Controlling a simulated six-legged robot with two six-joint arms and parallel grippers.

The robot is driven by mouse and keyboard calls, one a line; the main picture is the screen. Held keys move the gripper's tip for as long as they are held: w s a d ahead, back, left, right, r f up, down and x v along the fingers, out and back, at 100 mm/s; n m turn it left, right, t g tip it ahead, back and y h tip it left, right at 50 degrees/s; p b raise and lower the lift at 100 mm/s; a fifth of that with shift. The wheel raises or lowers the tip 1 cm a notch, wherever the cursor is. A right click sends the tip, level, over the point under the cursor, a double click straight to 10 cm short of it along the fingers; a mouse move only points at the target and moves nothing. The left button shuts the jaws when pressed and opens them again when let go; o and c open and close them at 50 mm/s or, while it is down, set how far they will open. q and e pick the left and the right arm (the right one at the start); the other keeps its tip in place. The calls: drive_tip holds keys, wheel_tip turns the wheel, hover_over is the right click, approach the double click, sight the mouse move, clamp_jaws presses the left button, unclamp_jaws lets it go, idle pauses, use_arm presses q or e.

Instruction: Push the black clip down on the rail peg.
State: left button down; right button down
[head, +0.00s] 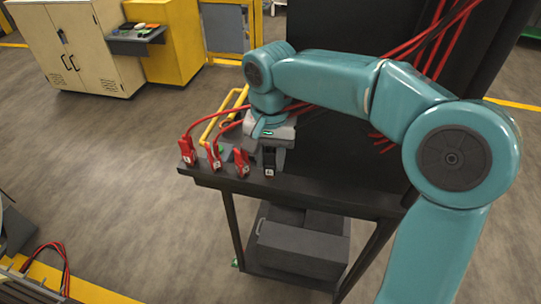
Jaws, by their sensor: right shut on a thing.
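The black clip (269,164), with a small white label, stands upright at the front edge of the dark stand's shelf, at the right end of a row of clips. My right gripper (268,150) comes down on it from above and is shut on it. The gripper covers the clip's upper part. The rail peg is hidden, so I cannot tell how far down the clip sits. My left gripper is not in view.
Red clips (190,156), (213,157), (241,163) with red cables stand close to the left of the black clip. A yellow bar handle (222,112) is behind them. A dark box (300,243) sits below the shelf (320,190).

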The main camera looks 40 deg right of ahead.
drive_tip(key=shift+f+b, duration=0.3)
drive_tip(key=shift+f, duration=0.15)
drive_tip(key=c, duration=0.7)
unclamp_jaws()
drive_tip(key=shift+r, duration=0.1)
wheel_tip(320, 180, up, 16)
drive_tip(key=p, duration=0.3)
drive_tip(key=shift+s, duration=0.1)
